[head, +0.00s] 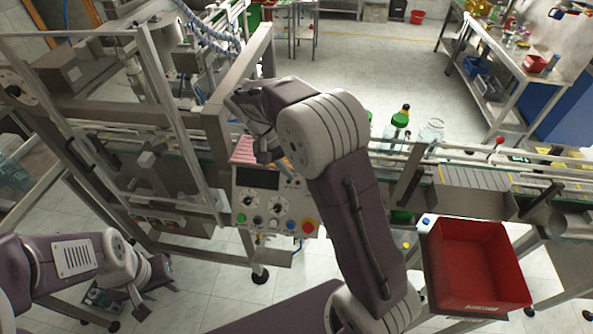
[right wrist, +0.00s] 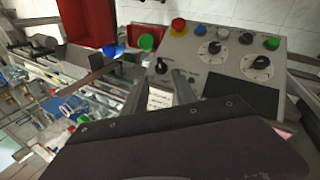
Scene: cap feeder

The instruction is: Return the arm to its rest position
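My left gripper (head: 156,298) hangs low at the left of the head view, with its two fingers apart and nothing seen between them. My right arm rises through the middle of the head view. My right gripper (head: 264,150) is just above the control panel (head: 243,203), partly hidden by its own wrist. In the right wrist view its two fingers (right wrist: 160,96) stand apart, with no held object visible. The panel (right wrist: 205,80) lies beyond them, with a red button (right wrist: 178,25), other coloured buttons and dark knobs. Contact with the panel cannot be told.
A red bin (head: 437,262) stands right of my right arm. A conveyor (head: 470,178) runs behind, carrying green-capped bottles (head: 400,119). A metal machine frame (head: 172,110) stands close on the left. A workbench (head: 500,60) is at the back right. Open floor shows beyond the conveyor.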

